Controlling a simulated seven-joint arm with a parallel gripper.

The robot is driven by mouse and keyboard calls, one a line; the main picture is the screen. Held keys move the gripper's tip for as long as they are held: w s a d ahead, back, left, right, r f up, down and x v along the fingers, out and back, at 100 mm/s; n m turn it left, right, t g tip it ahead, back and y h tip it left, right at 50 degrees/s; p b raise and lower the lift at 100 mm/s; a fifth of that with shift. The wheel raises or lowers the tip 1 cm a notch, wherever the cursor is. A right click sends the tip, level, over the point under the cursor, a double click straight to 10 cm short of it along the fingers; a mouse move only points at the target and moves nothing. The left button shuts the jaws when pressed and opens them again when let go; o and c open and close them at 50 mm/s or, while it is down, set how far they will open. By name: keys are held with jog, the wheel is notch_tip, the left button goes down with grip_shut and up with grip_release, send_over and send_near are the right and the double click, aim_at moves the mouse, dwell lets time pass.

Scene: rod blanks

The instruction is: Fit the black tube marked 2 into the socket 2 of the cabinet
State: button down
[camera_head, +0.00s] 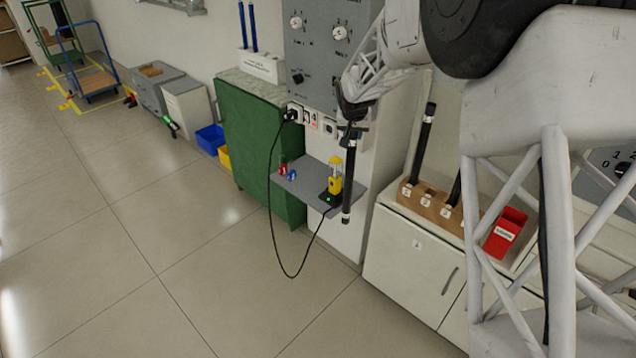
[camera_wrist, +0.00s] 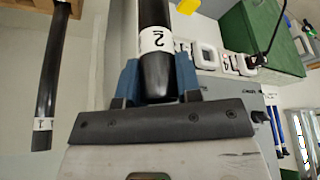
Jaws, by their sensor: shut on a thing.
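My gripper (camera_head: 352,108) is shut on a black tube (camera_head: 348,175), which hangs about upright in front of the grey cabinet (camera_head: 311,62). In the wrist view the gripper (camera_wrist: 157,82) has its blue fingers on both sides of the tube (camera_wrist: 154,15), whose white band reads 2. A row of white-framed sockets shows on the cabinet, with a red-lit one marked 4 (camera_head: 313,119) and a black plug (camera_head: 291,114) at its left end. The sockets also show in the wrist view (camera_wrist: 206,55). I cannot read which one is socket 2.
A grey shelf (camera_head: 300,187) below the sockets carries a yellow-and-black device (camera_head: 334,182) and small red and blue parts. A black cable (camera_head: 272,215) loops down from the plug. A wooden rack (camera_head: 437,210) with other black tubes and a red bin (camera_head: 506,232) stand at right.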

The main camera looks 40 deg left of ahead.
jog(key=s+a+r+n, duration=0.2)
jog(key=s+a+r, duration=0.2)
jog(key=a, duration=0.5)
jog(key=shift+s+a+r+g+y, duration=0.15)
jog(key=shift+s+r+g+y, duration=0.15)
jog(key=shift+s+r, duration=0.15)
jog(key=shift+a+f, duration=0.1)
jog(key=w+a+f, duration=0.1)
jog(key=w+a, duration=0.8)
jog(key=a, duration=0.3)
jog(key=shift+w+a+f, duration=0.25)
jog(key=shift+w, duration=0.05)
jog(key=shift+f, duration=1.8)
jog(key=c, duration=0.8)
grip_release()
